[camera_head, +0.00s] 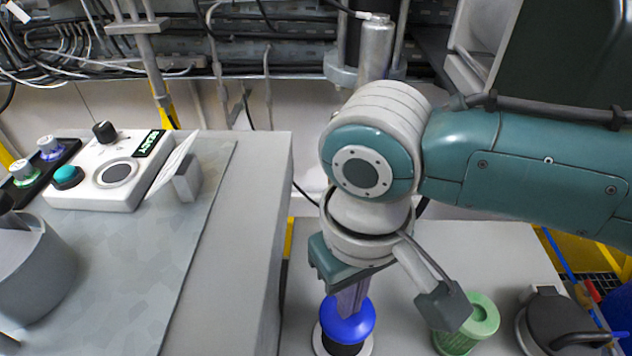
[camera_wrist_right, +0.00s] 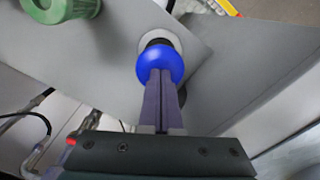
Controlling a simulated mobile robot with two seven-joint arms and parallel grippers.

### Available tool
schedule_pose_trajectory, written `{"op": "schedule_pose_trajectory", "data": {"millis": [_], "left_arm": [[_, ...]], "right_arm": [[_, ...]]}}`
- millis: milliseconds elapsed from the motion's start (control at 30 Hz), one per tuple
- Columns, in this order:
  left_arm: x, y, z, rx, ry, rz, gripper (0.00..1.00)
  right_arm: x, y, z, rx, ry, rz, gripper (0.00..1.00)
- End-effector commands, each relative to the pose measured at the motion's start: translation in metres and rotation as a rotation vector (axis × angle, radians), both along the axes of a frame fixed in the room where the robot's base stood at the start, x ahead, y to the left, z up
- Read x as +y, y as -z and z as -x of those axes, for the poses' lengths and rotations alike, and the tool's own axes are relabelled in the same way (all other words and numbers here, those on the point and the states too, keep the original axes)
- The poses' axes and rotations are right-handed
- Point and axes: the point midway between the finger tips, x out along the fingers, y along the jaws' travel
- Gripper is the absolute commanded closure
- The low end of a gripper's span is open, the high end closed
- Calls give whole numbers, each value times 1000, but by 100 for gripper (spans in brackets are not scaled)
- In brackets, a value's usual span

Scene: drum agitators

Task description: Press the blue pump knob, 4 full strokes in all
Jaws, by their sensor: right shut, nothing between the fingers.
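The blue pump knob (camera_head: 346,322) is a round blue cap on a black stem in a pale round base, at the bottom middle of the head view. It also shows in the right wrist view (camera_wrist_right: 160,60), with its black neck and white ring behind it. My right gripper (camera_head: 350,300) is above the knob, pointing down, with its fingers shut and empty. In the right wrist view the shut fingertips (camera_wrist_right: 161,84) overlap the knob's near side and seem to be at its top. Whether they press on it I cannot tell. My left gripper is not in view.
A green cylinder (camera_head: 467,322) stands right of the knob, with a dark round lidded thing (camera_head: 555,325) beyond it. On the left table (camera_head: 225,250) are a white control box (camera_head: 113,185) with a teal button and a grey cylindrical container (camera_head: 35,265).

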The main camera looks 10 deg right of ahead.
Motion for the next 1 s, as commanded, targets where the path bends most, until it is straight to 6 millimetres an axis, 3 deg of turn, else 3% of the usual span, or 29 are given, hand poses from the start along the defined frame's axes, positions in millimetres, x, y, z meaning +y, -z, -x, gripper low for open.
{"op": "schedule_pose_trajectory", "data": {"millis": [633,1000], "left_arm": [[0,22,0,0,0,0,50],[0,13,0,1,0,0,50]], "right_arm": [[0,32,0,-1,0,1,100],[-1,23,0,-1,0,2,100]]}}
